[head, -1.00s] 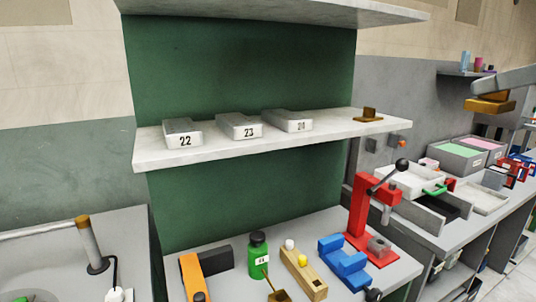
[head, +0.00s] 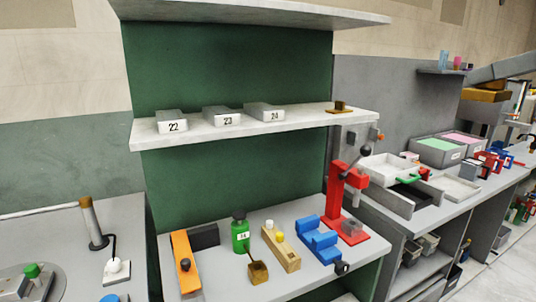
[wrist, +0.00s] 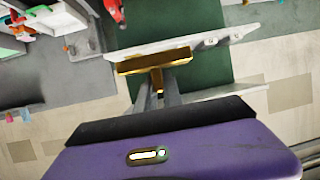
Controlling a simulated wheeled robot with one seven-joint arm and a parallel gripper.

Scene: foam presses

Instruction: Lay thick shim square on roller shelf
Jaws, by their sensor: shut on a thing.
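My gripper (wrist: 157,82) is shut on a brass-coloured block with a flat, wide face (wrist: 157,64), which I take to be the thick shim. In the head view the held block (head: 484,95) is at the right edge, in the air, under my grey arm. The shelf (head: 230,133) on the green panel is well to its left; I take it for the roller shelf. Trays 22 (head: 173,122), 23 (head: 222,117) and 24 (head: 264,113) stand on it. A smaller brass piece with an upright tab (head: 339,107) lies near its right end.
Below the shelf, a bench holds a red lever press (head: 346,200), a blue fixture (head: 318,240), a green bottle (head: 240,232) and an orange-and-black tool (head: 186,262). Another shelf (head: 250,12) hangs above. The shelf is bare between tray 24 and the brass piece.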

